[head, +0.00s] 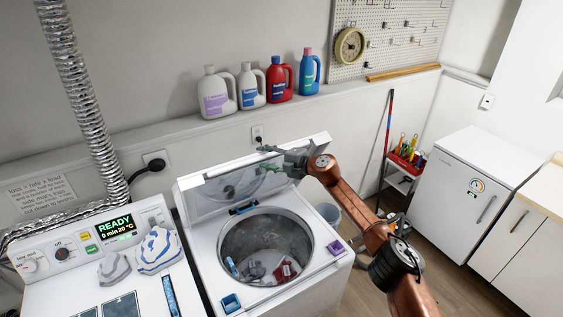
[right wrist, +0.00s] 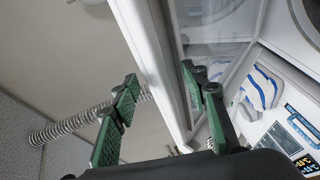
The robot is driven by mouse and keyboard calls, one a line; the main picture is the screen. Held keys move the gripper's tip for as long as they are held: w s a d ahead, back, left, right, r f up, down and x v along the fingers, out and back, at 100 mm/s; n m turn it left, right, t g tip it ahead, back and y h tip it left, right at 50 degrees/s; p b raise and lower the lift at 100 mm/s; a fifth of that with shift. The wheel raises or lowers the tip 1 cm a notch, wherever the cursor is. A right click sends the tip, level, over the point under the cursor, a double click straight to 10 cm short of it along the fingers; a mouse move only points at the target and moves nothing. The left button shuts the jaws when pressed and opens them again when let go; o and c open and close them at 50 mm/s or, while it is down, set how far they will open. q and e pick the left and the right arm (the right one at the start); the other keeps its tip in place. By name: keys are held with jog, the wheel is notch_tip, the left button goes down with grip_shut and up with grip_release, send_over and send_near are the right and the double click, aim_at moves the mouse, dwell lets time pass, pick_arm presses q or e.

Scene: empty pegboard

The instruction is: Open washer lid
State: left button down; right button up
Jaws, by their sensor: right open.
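The washer (head: 338,265) is a white top-loader in the middle of the head view, its round drum opening uncovered. Its lid (head: 222,190), a white frame with a clear panel, stands raised at the back of the opening. My right gripper (head: 266,159) is at the raised lid's upper right part, with its fingers open. In the right wrist view the gripper (right wrist: 160,105) has one green-padded finger on each side of the lid's white edge (right wrist: 155,60). Gaps show there; firm contact cannot be told. My left gripper is not in view.
Several detergent bottles (head: 280,80) stand on the ledge behind the washer. A control-panel machine (head: 60,285) with folded cloths (head: 158,249) is at left. Clothes (head: 285,270) lie in the drum. A bucket (head: 328,213) and a white cabinet (head: 470,190) are at right.

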jog(key=v, duration=0.9)
jog(key=shift+s+d, duration=0.25)
